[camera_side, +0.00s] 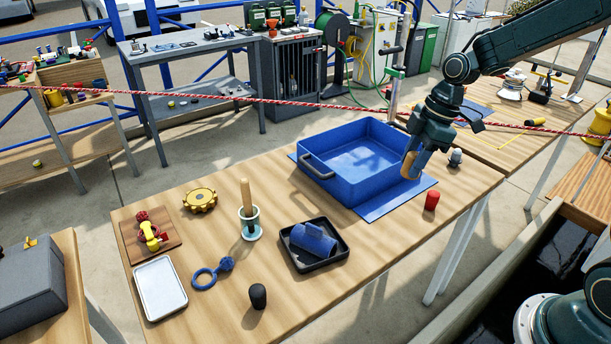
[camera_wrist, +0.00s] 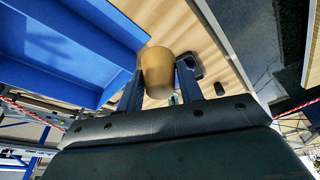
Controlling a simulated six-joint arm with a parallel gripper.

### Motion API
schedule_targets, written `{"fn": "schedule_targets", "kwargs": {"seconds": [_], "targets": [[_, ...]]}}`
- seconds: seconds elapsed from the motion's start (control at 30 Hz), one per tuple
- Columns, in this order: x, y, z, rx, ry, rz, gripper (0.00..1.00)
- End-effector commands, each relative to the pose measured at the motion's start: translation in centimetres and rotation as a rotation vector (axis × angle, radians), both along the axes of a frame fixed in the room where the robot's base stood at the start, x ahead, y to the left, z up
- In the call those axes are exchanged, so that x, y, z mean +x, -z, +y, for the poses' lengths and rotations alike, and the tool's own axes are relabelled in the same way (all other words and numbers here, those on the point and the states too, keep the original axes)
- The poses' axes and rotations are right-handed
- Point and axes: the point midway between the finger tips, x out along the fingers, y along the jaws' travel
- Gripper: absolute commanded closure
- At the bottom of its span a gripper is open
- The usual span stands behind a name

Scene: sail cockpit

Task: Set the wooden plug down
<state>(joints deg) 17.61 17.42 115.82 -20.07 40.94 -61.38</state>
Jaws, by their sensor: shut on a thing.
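The wooden plug (camera_side: 410,166) is tan and sits between the fingers of my gripper (camera_side: 418,158) in the side view. In the wrist view the plug (camera_wrist: 158,70) shows as a rounded tan block. The fingers of my gripper (camera_wrist: 158,88) are shut on it, one on each side. It is held close to the right wall of a blue bin (camera_side: 345,189), above the blue mat (camera_side: 400,200). I cannot tell how far the plug is above the mat. The bin (camera_wrist: 70,45) also fills the upper left of the wrist view.
A red plug (camera_side: 432,200) and a grey-white knob (camera_side: 455,158) stand near the mat. A black tray (camera_side: 300,265) holds a blue cylinder (camera_side: 314,240). A cup with a wooden handle (camera_side: 249,225), a gear (camera_side: 200,200) and a white tray (camera_side: 160,288) lie left.

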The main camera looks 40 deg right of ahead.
Motion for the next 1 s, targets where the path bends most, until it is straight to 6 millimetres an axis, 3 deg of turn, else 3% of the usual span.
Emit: {"fn": "schedule_targets", "kwargs": {"seconds": [0.6, 0.8, 1.0], "targets": [[-0.1, 11.5, 0.1, 0.002, 0.0, 0.005, 0.86], [0.0, 13.3, 0.0, 0.0, -0.001, 0.002, 0.86], [0.0, 13.6, 0.0, 0.0, -0.001, 0.001, 0.86]]}}
